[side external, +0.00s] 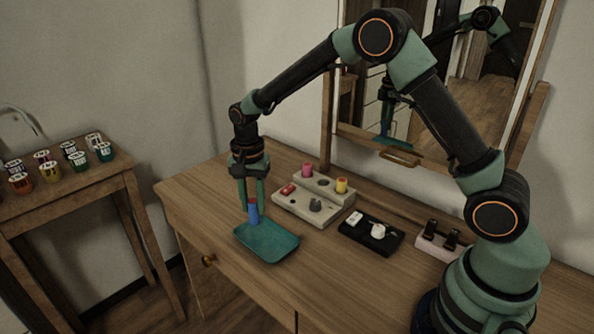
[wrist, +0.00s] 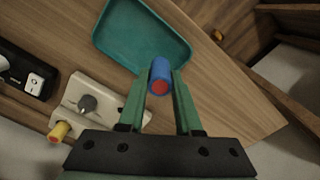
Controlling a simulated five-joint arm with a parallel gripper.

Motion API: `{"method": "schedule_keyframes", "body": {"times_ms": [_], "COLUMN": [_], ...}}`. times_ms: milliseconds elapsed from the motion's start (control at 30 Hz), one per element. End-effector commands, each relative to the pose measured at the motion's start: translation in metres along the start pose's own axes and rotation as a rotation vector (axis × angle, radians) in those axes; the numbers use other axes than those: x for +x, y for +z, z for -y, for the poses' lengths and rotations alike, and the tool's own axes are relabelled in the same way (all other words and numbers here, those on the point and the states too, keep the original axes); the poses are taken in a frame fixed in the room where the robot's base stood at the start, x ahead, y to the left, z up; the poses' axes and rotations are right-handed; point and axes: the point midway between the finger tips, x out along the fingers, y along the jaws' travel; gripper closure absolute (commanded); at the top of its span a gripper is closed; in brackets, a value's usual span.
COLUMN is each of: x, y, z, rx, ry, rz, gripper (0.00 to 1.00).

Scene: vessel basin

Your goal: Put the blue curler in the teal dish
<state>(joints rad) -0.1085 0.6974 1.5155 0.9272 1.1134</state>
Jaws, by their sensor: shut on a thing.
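My gripper (side external: 253,204) points down over the table and is shut on the blue curler (side external: 253,214), which is upright with a red end. In the wrist view the curler (wrist: 160,76) sits between the two green fingers of my gripper (wrist: 163,85). The teal dish (side external: 268,243) is a shallow rounded tray on the table. In the side view the curler's lower end is at the dish's far left edge; I cannot tell whether it touches. In the wrist view the dish (wrist: 115,28) lies just beyond the curler.
A pale stepped holder (side external: 312,205) with a pink curler (side external: 307,170), a yellow curler (side external: 341,185) and a red piece (side external: 288,189) stands right of the dish. A black tray (side external: 370,238) and a pink block (side external: 437,244) stand further right. A mirror (side external: 440,80) stands behind.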

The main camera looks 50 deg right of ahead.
Motion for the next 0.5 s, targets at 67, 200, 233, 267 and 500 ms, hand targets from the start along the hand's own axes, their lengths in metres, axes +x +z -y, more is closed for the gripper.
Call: {"method": "schedule_keyframes", "body": {"times_ms": [67, 200, 233, 267, 500], "x": [0.014, 0.03, 0.031, 0.032, 0.033], "y": [0.001, 0.0, 0.0, 0.0, 0.0], "z": [-0.001, -0.001, -0.001, -0.001, 0.0], "rx": [0.0, 0.0, 0.0, 0.0, 0.0], "ry": [0.005, 0.003, 0.003, 0.002, 0.001], "rz": [0.002, 0.002, 0.001, 0.001, 0.0], "gripper": [1.0, 1.0, 1.0, 1.0, 1.0]}}
